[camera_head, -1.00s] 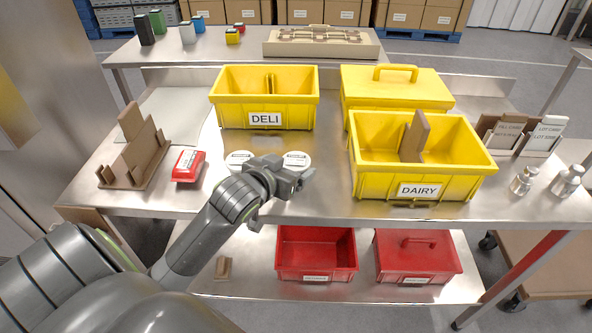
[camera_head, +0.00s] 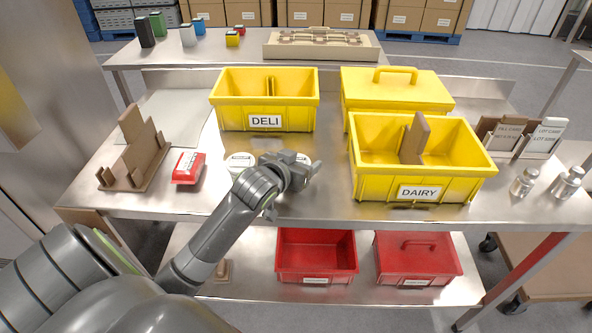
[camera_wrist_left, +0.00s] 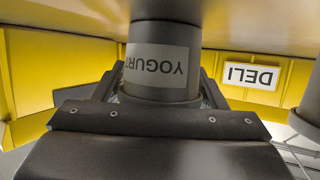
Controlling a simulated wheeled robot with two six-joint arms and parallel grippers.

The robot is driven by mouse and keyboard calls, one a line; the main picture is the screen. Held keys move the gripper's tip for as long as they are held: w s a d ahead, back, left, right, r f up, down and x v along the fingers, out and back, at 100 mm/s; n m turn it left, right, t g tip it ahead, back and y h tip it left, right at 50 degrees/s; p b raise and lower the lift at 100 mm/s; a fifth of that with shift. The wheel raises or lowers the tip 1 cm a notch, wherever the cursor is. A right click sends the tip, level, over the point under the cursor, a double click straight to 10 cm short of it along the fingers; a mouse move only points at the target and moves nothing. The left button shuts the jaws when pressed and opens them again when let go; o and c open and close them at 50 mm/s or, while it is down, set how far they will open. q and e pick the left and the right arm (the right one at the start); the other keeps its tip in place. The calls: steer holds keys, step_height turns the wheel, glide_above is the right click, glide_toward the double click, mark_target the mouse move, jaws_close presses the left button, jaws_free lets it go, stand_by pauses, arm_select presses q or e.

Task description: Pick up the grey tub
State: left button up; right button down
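The grey tub (camera_wrist_left: 158,62) with a YOGURT label fills the middle of the left wrist view, upside down there. In the head view its pale lid (camera_head: 303,158) shows just behind my left gripper (camera_head: 302,172), which hides most of it. In the left wrist view the dark fingers of my left gripper (camera_wrist_left: 160,98) are spread to either side of the tub, with narrow gaps visible. A second tub (camera_head: 240,160) with a white-labelled lid stands to the left on the steel table. My right gripper is not in view.
The yellow DELI bin (camera_head: 264,121) stands behind the tubs. The yellow DAIRY bin (camera_head: 419,192) is to the right. A red package (camera_head: 188,167) and a brown rack (camera_head: 136,162) lie left. Red bins (camera_head: 317,280) sit on the lower shelf.

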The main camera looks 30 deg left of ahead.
mark_target(299, 158)
arm_select(q)
steer(key=c, duration=0.5)
steer(key=shift+o, duration=0.2)
step_height(299, 158, up, 10)
steer(key=shift+r+p, duration=0.1)
steer(key=shift+p, duration=0.7)
steer(key=o, duration=0.3)
steer(key=c, duration=0.6)
steer(key=shift+c, duration=0.2)
steer(key=s+d+r, duration=0.1)
steer(key=d+r, duration=0.2)
steer(key=d, duration=0.3)
steer(key=s+d+r+m+h, duration=0.1)
steer(key=d+r, duration=0.3)
steer(key=d, duration=0.3)
steer(key=shift+s, duration=0.4)
